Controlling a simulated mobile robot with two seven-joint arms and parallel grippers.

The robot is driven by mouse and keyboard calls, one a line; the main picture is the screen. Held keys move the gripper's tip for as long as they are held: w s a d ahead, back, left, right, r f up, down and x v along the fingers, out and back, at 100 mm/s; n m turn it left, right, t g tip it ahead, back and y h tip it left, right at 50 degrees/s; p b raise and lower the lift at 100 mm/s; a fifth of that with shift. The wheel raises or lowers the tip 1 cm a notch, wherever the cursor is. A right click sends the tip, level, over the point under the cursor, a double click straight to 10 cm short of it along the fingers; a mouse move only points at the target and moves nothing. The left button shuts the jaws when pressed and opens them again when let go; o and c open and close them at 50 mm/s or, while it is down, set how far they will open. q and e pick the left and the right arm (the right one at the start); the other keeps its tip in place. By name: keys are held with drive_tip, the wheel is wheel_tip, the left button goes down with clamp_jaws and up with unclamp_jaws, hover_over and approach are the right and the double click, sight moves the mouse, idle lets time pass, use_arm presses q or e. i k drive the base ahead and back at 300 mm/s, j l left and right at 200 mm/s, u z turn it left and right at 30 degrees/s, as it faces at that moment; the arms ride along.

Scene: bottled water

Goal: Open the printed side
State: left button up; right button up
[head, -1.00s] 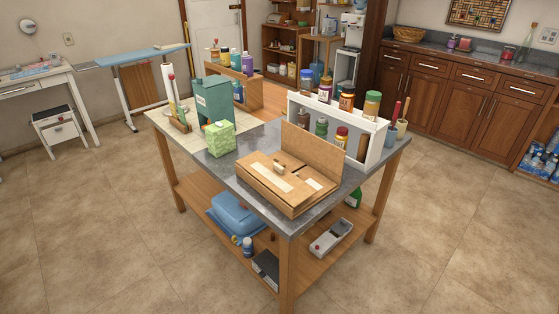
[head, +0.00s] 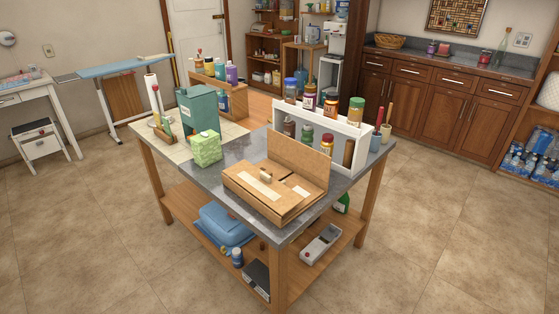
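A flat brown cardboard box (head: 243,200) lies on the grey top of the work table. One broad flap (head: 298,160) stands upright along its back side. The rest of the top lies flat, with a pale strip or label (head: 262,186) and a smaller pale patch (head: 302,192). A small tan object (head: 266,175) sits on top. I cannot make out any print at this size. Packs of bottled water (head: 528,162) stand on a low shelf at the right edge. Neither of my grippers shows.
A green patterned carton (head: 206,149) and a teal container (head: 196,112) stand left of the box. A white rack (head: 350,133) with several jars stands behind it. The lower shelf holds a blue bin (head: 222,226). The tiled floor (head: 430,230) around the table is clear.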

sight(318, 164)
drive_tip(key=u, duration=0.35)
drive_tip(key=i+l+u, duration=0.1)
drive_tip(key=u, duration=0.3)
drive_tip(key=l+u, duration=0.15)
drive_tip(key=u, duration=0.2)
drive_tip(key=i+l+u, duration=0.1)
drive_tip(key=l+u, duration=0.5)
drive_tip(key=l, duration=0.25)
drive_tip(key=l+u, duration=0.15)
drive_tip(key=l, duration=0.45)
drive_tip(key=l+u, duration=0.15)
drive_tip(key=l, duration=0.45)
drive_tip(key=k+l+u, duration=0.15)
drive_tip(key=l, duration=0.45)
drive_tip(key=k+l, duration=0.1)
drive_tip(key=l, duration=0.95)
drive_tip(key=k+l, duration=0.15)
drive_tip(key=l, duration=0.35)
drive_tip(key=k+l+u, duration=0.1)
drive_tip(key=l, duration=0.2)
